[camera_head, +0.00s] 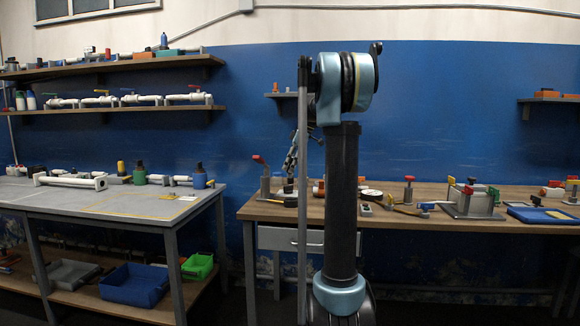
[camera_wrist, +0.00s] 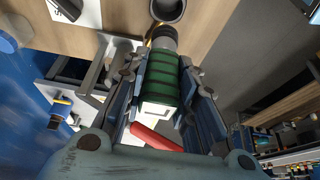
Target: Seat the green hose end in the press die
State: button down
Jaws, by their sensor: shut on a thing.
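My gripper (camera_wrist: 164,72) is shut on a green hose end (camera_wrist: 163,84) with dark bands, held between the two fingers in the wrist view. A dark ribbed collar (camera_wrist: 164,37) continues from its far end, and a pale square face shows at its near end. A round dark-mouthed cup (camera_wrist: 168,9) lies just beyond the collar; I cannot tell whether they touch. In the head view my gripper (camera_head: 291,158) is small and dark above the wooden bench, left of my arm. I cannot single out the press die for certain.
A red bar (camera_wrist: 156,138) crosses beneath the fingers in the wrist view. In the head view a grey stand with a red lever (camera_head: 264,178) stands close left of my gripper. A grey fixture (camera_head: 472,203) and blue tray (camera_head: 541,215) are on the right of the wooden bench (camera_head: 400,222).

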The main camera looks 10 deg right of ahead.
aim_at(291, 178)
jog(key=shift+w, duration=0.15)
jog(key=shift+d, duration=0.1)
jog(key=shift+f, duration=2.75)
jog(key=shift+d+f, duration=0.1)
jog(key=shift+f, duration=0.3)
jog(key=shift+f, duration=1.4)
dwell(1.5)
dwell(0.6)
jog(key=c, duration=1.2)
grip_release()
